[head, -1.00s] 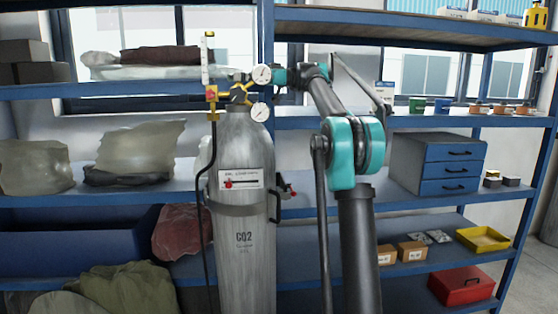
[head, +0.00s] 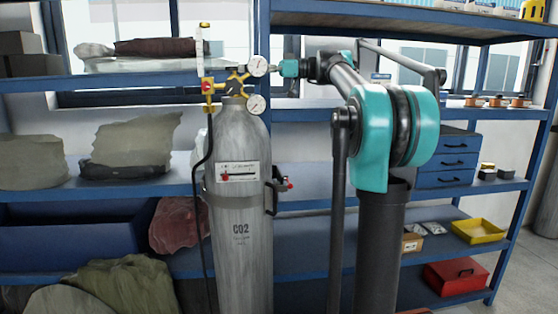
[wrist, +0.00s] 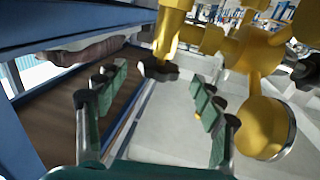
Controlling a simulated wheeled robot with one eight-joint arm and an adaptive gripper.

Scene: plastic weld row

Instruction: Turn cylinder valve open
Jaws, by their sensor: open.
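A tall grey CO2 cylinder (head: 238,190) stands upright in front of the shelves. On its top is brass valve gear with two round gauges (head: 258,66) and a dark valve knob (head: 236,86). My gripper (head: 277,67) is beside the upper gauge on the right, pointing left; its fingertips are partly hidden there. In the wrist view my gripper (wrist: 158,80) is open, its green-padded fingers apart. A dark knob (wrist: 158,68) on a brass stem shows beyond and between the fingertips, with no visible contact. Brass fittings (wrist: 262,125) are close to the right finger.
A blue shelf rack (head: 330,113) stands just behind the cylinder, and a shelf edge runs close by my gripper on the left of the wrist view. A black hose (head: 200,190) hangs down the cylinder's left side. A yellow tray (head: 480,230) is on a lower shelf.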

